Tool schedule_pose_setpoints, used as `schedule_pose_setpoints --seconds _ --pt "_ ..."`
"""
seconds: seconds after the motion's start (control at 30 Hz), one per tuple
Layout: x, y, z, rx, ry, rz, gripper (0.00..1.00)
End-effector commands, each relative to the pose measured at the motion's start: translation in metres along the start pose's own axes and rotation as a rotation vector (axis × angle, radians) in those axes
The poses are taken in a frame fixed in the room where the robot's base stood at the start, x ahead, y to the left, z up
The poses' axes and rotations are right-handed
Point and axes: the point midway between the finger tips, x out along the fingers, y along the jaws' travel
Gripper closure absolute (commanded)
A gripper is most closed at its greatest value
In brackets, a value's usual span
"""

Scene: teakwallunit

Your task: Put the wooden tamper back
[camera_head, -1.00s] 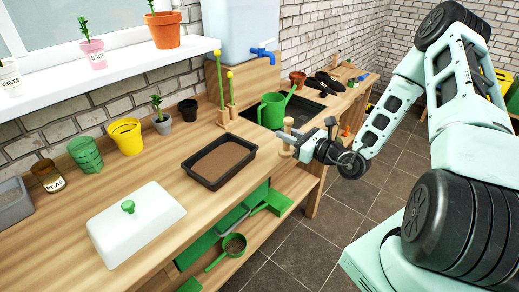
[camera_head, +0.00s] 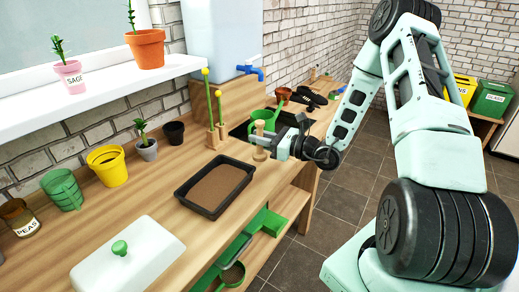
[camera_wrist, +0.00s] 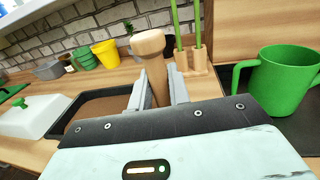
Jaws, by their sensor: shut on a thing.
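The wooden tamper (camera_head: 260,154) is upright between the fingers of my gripper (camera_head: 267,142), which is shut on it. In the wrist view its round pale knob (camera_wrist: 148,43) rises above the fingertips, and its shaft runs between the fingers of my gripper (camera_wrist: 158,90).
A wooden block with two green sticks (camera_head: 217,137) stands behind the tray. A black pot (camera_head: 174,132), yellow pot (camera_head: 107,167) and white lidded box (camera_head: 128,265) stand further left. The bench (camera_head: 155,205) has bare wood between the pots and tray.

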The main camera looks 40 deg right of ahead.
Motion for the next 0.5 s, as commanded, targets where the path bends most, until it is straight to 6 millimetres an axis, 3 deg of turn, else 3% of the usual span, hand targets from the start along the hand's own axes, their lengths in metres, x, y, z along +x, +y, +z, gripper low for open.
schedule_pose_setpoints --seconds 0.3,0.5 --pt "0.0 0.001 -0.038 0.002 0.0 0.0 1.0" --pt "0.0 0.0 -0.041 -0.001 0.0 -0.001 1.0"
